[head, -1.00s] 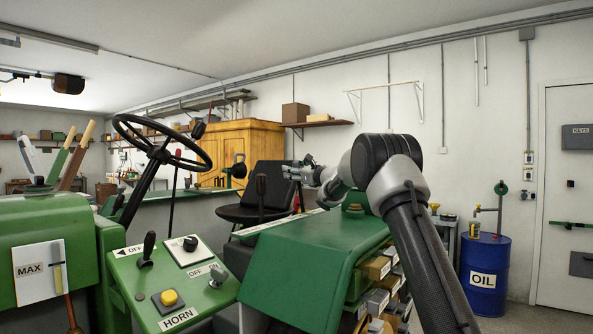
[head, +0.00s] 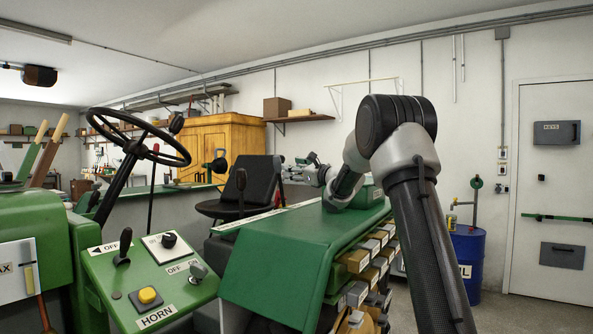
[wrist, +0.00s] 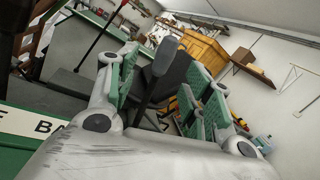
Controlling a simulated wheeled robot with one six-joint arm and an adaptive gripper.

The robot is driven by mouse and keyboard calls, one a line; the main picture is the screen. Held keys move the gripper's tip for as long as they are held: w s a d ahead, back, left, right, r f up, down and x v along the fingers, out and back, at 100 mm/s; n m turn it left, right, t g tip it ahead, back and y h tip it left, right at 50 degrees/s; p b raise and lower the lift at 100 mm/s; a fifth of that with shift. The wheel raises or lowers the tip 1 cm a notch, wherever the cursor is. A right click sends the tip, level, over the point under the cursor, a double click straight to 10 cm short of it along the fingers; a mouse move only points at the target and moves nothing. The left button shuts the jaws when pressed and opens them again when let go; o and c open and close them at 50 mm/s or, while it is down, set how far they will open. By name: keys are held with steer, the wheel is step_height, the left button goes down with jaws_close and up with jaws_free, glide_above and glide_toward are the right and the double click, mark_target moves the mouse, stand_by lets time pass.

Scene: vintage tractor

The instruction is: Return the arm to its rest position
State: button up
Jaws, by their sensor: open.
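My gripper (head: 297,169) is at the far end of my arm, small in the head view, out beyond the green tractor hood (head: 290,262) and beside the black seat (head: 262,182). In the wrist view my gripper (wrist: 162,97) has its two green-padded fingers wide apart. Nothing is held between them. A black lever (wrist: 158,72) shows in the gap between the fingers, beyond them; I cannot tell its distance. My arm rises at the right of the head view, bends at a dark joint and reaches back over the hood.
The steering wheel (head: 137,137) and a green control panel (head: 150,270) stand at left. Small drawers (head: 357,262) line the hood's right side. A blue oil drum (head: 468,262) and a door (head: 550,190) are at right. The floor before the door looks clear.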

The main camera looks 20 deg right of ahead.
steer(key=shift+s+d, duration=0.25)
steer(key=shift+s, duration=0.3)
steer(key=s+f+m+g+h, duration=0.2)
steer(key=s+f+m+h, duration=0.1)
steer(key=s+m, duration=0.8)
steer(key=s+d+f+m+g+h, duration=0.1)
steer(key=s+f+m+g+h, duration=0.2)
steer(key=s+m, duration=0.8)
steer(key=s+d+f+m+g+h, duration=0.1)
steer(key=s+f+m+g+h, duration=0.2)
steer(key=s+m, duration=0.9)
steer(key=shift+s+f+h, duration=0.3)
steer(key=shift+s+f, duration=0.2)
steer(key=shift+s, duration=0.3)
steer(key=s+a+f+m+g, duration=0.1)
steer(key=s+f+m+g, duration=0.1)
steer(key=s, duration=0.4)
steer(key=s+a+f+m+g+y, duration=0.1)
steer(key=s+a+f+m, duration=0.1)
steer(key=s+f+m, duration=0.3)
steer(key=s+a+f+m+g+y, duration=0.1)
steer(key=s+a+f+m+g, duration=0.1)
steer(key=s, duration=0.6)
steer(key=shift+s+f+m+g, duration=0.2)
steer(key=shift+f+m+g, duration=0.1)
steer(key=shift+f+m, duration=0.45)
